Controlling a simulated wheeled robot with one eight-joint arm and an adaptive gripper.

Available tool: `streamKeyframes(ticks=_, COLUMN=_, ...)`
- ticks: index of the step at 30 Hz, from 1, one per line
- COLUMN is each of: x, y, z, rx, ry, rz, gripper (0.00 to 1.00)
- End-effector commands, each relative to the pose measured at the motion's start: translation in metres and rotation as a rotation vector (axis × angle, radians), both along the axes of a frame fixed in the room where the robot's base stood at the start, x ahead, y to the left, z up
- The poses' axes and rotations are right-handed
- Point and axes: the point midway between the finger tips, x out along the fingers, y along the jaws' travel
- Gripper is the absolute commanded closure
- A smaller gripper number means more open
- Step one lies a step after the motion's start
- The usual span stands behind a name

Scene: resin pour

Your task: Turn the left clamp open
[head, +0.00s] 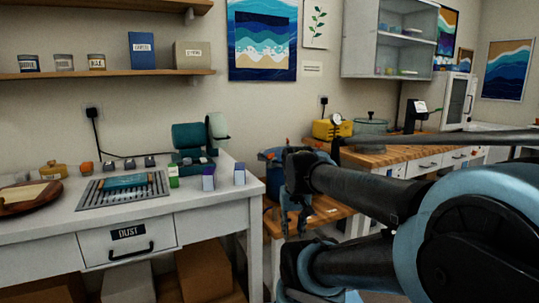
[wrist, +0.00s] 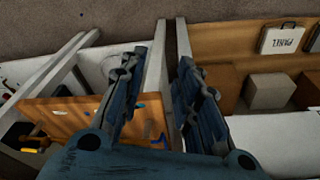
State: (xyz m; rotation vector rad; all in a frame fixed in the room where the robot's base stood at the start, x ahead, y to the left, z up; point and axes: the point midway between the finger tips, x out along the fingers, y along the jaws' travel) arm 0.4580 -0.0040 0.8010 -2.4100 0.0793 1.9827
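A blue pot (head: 269,158) stands on the wooden bench right of the white counter in the head view, partly hidden by my arm. Small orange parts show at its rim; they may be clamps, but I cannot tell which is the left clamp or how it is turned. My gripper (head: 294,218) hangs in front of the wooden bench, close to the pot in the picture. In the wrist view my gripper (wrist: 160,65) has its two blue fingers spread apart with nothing between them. I cannot make out a clamp in the wrist view.
The white counter (head: 50,222) on the left carries a slatted tray (head: 92,205) and small bottles. The wooden bench (head: 330,205) lies behind my arm. A yellow box (head: 332,129) and a glass-sided pot (head: 370,127) stand further back. Boxes (wrist: 270,91) show in the wrist view.

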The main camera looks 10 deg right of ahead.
Motion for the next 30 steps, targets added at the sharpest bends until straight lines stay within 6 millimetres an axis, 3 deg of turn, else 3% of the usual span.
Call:
streamKeyframes(ticks=6, x=0.062, y=0.0, z=0.076, rx=-0.021, ry=-0.01, rz=-0.144, gripper=0.7)
streamKeyframes(ticks=15, x=0.157, y=0.007, z=0.166, rx=-0.048, ry=-0.044, rz=-0.355, gripper=0.7)
streamKeyframes(ticks=24, x=0.257, y=0.026, z=0.239, rx=-0.069, ry=-0.101, rz=-0.563, gripper=0.7)
streamKeyframes(ticks=30, x=0.318, y=0.044, z=0.274, rx=-0.075, ry=-0.146, rz=-0.692, gripper=0.7)
